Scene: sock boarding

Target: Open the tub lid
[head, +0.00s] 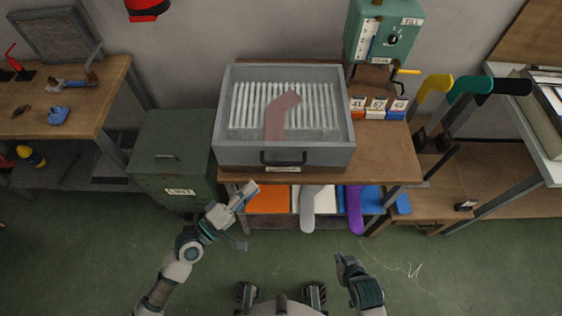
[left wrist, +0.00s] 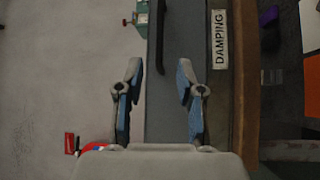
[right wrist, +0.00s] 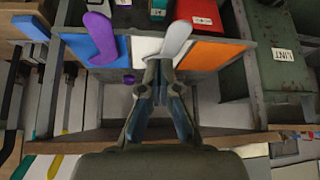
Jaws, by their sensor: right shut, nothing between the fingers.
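The grey metal tub (head: 226,141) sits on the wooden bench, with a dark bar handle (head: 283,160) on its front. A muted red sock form (head: 280,117) shows over white ribs inside its rim; I cannot tell whether a clear lid covers it. My left gripper (head: 251,189) is just in front of the bench, below and left of the handle. In the left wrist view its fingers (left wrist: 158,78) are apart and empty, with the tub's grey face and "DAMPING" label (left wrist: 220,39) beyond. My right gripper (head: 344,262) is low, away from the bench; its fingers (right wrist: 160,68) are together and empty.
A green cabinet (head: 170,150) stands left of the bench. Under the bench top are orange (head: 268,199), white and blue bins, with grey (head: 308,212) and purple (head: 354,210) forms sticking out. Numbered boxes (head: 377,107) and a green device (head: 381,30) stand right of the tub.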

